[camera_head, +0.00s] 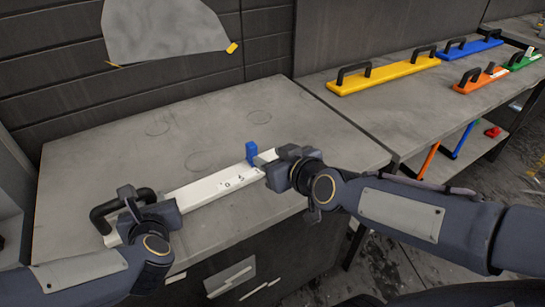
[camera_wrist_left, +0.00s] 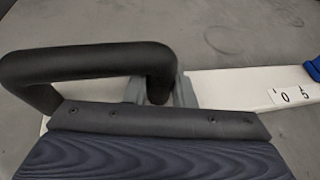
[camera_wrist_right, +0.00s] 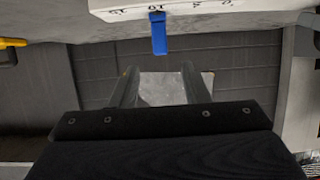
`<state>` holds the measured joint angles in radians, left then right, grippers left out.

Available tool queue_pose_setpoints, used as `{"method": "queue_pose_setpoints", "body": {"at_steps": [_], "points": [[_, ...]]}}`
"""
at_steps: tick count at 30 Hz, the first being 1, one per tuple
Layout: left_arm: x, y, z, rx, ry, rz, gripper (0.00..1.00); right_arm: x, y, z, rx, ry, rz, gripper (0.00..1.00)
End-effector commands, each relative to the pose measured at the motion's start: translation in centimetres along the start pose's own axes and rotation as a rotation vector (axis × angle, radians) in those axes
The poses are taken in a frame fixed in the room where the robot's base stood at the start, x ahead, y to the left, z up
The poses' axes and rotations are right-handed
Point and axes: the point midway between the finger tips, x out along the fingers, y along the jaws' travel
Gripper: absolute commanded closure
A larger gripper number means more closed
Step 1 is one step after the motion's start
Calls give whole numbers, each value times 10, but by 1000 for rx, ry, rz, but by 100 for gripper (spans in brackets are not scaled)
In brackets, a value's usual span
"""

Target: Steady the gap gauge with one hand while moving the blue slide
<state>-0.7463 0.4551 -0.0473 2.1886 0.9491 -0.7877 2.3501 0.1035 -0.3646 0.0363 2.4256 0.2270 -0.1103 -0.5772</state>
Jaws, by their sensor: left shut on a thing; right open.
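The gap gauge is a long white bar (camera_head: 208,187) with a black handle (camera_head: 108,209) at its left end and number marks along it. It lies on the grey table. The blue slide (camera_head: 252,152) stands up from the bar right of its middle; it also shows in the right wrist view (camera_wrist_right: 158,34). My left gripper (camera_head: 148,205) is shut on the handle; in the left wrist view its fingers close around the handle's right post (camera_wrist_left: 159,88). My right gripper (camera_head: 280,165) is open and empty, close to the right of the blue slide; its fingers (camera_wrist_right: 160,88) appear apart from the slide.
A second table on the right holds yellow (camera_head: 385,74), blue (camera_head: 470,48), orange (camera_head: 480,79) and green (camera_head: 524,61) bars with black handles. A grey sheet (camera_head: 165,30) hangs on the back wall. The table behind the gauge is clear.

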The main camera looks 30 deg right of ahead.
Motion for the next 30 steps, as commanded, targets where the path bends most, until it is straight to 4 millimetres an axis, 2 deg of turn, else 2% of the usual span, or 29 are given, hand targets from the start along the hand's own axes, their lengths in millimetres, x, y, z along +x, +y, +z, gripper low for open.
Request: {"method": "queue_pose_setpoints", "body": {"at_steps": [6,7,12,18,23,30], "points": [[0,0,3,-4,-6,0,100,0,0,0,0,0,0,58],[0,0,3,-4,-6,0,74,0,0,0,0,0,0,58],[0,0,2,-2,-3,0,52,0,0,0,0,0,0,58],[0,0,1,-1,-2,0,51,0,0,0,0,0,0,58],[0,0,0,-1,-1,0,30,0,0,0,0,0,0,58],[0,0,0,0,0,0,30,0,0,0,0,0,0,58]]}}
